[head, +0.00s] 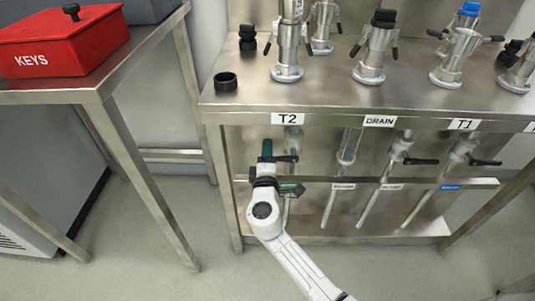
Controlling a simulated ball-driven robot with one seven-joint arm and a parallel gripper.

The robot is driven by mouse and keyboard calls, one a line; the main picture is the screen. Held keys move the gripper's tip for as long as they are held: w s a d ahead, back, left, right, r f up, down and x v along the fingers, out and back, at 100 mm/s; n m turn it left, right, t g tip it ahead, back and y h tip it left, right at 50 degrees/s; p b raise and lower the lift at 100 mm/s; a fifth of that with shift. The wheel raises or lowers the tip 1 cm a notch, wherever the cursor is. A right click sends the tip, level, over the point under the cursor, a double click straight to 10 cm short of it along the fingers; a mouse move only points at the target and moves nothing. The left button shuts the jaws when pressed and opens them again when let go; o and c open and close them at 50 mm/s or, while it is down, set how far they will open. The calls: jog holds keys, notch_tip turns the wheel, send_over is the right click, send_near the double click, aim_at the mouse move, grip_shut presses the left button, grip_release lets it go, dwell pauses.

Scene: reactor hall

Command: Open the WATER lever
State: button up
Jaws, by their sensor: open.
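Several black levers sit on valve pipes below the steel bench top. One black lever (286,158) is under the T2 sign, right by my gripper (282,169). My gripper is open, with dark green parts at its end; the arm hides part of this valve and its label. I cannot tell whether the fingers touch the lever. A second lever (421,161) and a third lever (486,163) point right, roughly level. The blue label (450,187) on the lower rail is too small to read, so I cannot tell which lever is WATER.
The steel bench (330,105) carries several upright metal fittings with black or blue caps. Signs read T2 (287,119), DRAIN (380,121) and T1 (463,125). A red KEYS box (65,42) stands on a left table (110,75). Floor between the tables is clear.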

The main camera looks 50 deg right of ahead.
grip_shut()
dwell(0.4)
jog(key=s+d+r+m+b, duration=0.2)
jog(key=r+m+b, duration=0.4)
jog(key=m+b, duration=0.3)
jog(key=shift+s+d+r+m, duration=0.2)
jog(key=shift+s+m, duration=0.3)
jog(key=shift+m, duration=1)
grip_release()
